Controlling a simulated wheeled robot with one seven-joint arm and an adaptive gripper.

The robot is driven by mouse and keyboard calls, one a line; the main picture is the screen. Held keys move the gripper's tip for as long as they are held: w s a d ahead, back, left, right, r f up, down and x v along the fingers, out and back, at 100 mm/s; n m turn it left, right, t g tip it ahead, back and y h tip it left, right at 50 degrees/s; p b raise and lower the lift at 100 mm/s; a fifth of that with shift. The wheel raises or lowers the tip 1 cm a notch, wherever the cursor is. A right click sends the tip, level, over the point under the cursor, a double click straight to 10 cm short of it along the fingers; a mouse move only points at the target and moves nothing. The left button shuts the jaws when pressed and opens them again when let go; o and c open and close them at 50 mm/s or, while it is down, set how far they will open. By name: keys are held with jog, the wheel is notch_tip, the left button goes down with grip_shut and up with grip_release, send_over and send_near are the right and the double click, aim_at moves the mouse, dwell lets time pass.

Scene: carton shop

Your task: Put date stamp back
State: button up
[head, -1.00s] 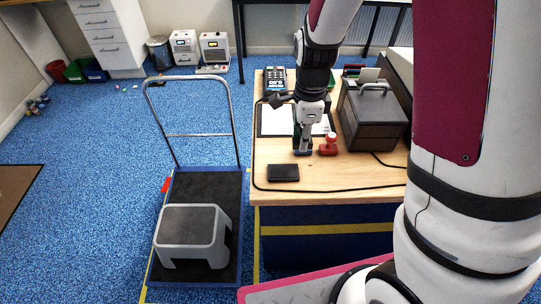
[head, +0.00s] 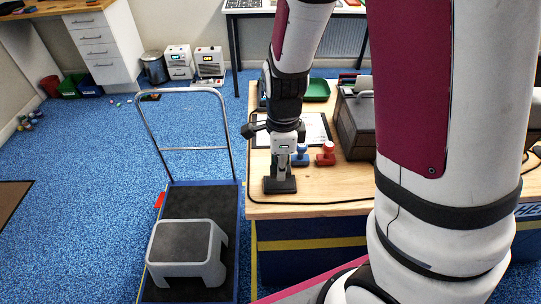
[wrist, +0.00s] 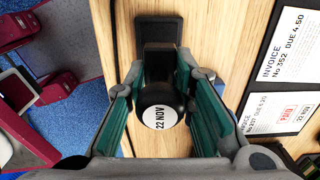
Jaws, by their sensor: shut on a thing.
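The date stamp (wrist: 162,112) has a round black knob with a white "22 NOV" label, seen from above in the wrist view. My gripper (wrist: 160,105) is shut on it, a teal finger pad on either side. In the head view my gripper (head: 282,180) points down over the black pad (head: 280,187) near the table's left edge. The pad also shows beyond the stamp in the wrist view (wrist: 150,30). I cannot tell whether the stamp's foot touches the pad. A blue stamp (head: 300,155) and a red stamp (head: 326,154) stand upright just right of my gripper.
Papers on a dark clipboard (head: 316,128) lie behind the stamps; the wrist view shows an invoice (wrist: 283,105) marked PAID and 22 NOV. A dark grey box (head: 354,125) and a green tray (head: 317,90) are further back. A trolley (head: 190,292) with a grey stool stands left of the table.

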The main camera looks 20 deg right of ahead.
jog(key=w, duration=0.7)
jog(key=shift+w+d+f, duration=0.25)
jog(key=shift+d+f, duration=0.1)
jog(key=shift+d, duration=0.05)
jog(key=shift+f, duration=1.75)
jog(key=shift+f, duration=0.2)
jog(key=o, duration=0.9)
jog(key=shift+r, duration=0.15)
notch_tip(320, 180, up, 12)
jog(key=s+r+n+t, duration=0.1)
jog(key=s+r+n, duration=0.4)
jog(key=s+n, duration=0.2)
jog(key=s+r+n+t, duration=0.2)
jog(key=s+r+n, duration=0.4)
jog(key=n, duration=0.1)
jog(key=s+r+n+t, duration=0.2)
jog(key=s+r+n, duration=0.3)
jog(key=s+n, duration=0.2)
jog(key=shift+s+d+r+n, duration=0.1)
jog(key=shift+s+r+n, duration=0.1)
jog(key=shift+s+n, duration=0.15)
